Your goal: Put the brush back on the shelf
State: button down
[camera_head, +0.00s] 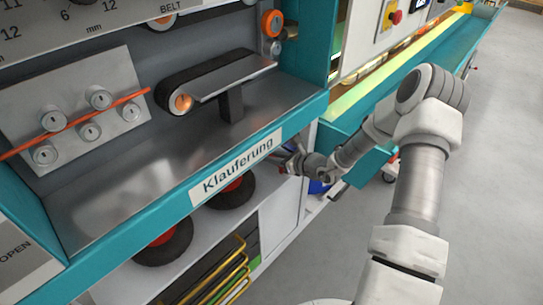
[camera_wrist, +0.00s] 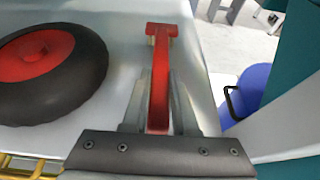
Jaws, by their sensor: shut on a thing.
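The brush (camera_wrist: 160,48) is red with a narrow body and a wider far end. In the wrist view it lies lengthwise between the fingers of my gripper (camera_wrist: 158,88), which is shut on it. The brush's far end is over or on the pale shelf (camera_wrist: 122,28); I cannot tell whether it touches. In the head view my gripper (camera_head: 292,164) is at the right end of the lower shelf, below the teal counter edge. The brush is too small there to make out clearly.
A black wheel with a red hub (camera_wrist: 45,58) lies on the shelf left of the brush. A blue bucket (camera_wrist: 250,90) stands to the right, past the shelf edge. Yellow rails (camera_head: 225,272) are below the shelf. The teal counter (camera_head: 165,218) overhangs it. Grey floor is open at right.

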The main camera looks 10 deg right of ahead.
jog(key=shift+f, duration=0.2)
jog(key=shift+f, duration=0.15)
jog(key=c, duration=0.7)
grip_release()
jog(key=shift+r, duration=0.2)
jog(key=shift+s+d+r, duration=0.1)
jog(key=shift+s+r, duration=0.05)
jog(key=shift+r, duration=0.05)
jog(key=p+v, duration=0.3)
jog(key=v, duration=0.8)
jog(key=shift+s+d, duration=0.25)
jog(key=shift+s, duration=0.05)
